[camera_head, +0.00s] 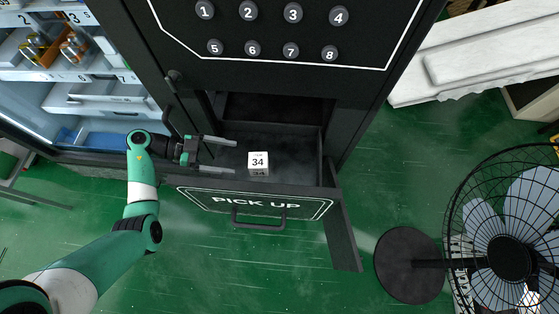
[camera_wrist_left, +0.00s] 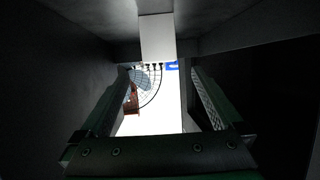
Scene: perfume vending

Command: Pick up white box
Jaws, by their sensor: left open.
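The white box (camera_head: 258,160), a small cube marked 34, sits in the open pick-up drawer (camera_head: 303,172) of the black machine in the head view. My left gripper (camera_head: 234,157) reaches into the drawer from the left. Its two fingers are spread and point at the box, with the tips just left of it and nothing between them. In the left wrist view the white box (camera_wrist_left: 157,38) stands ahead, between and beyond the fingertips (camera_wrist_left: 160,76). My right gripper is in neither view.
Dark drawer walls lie close around the left gripper. The panel with numbered buttons (camera_head: 271,32) rises behind the drawer. A shelved cabinet (camera_head: 100,97) with bottles stands at left. A black fan (camera_head: 508,255) stands at right on the green floor.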

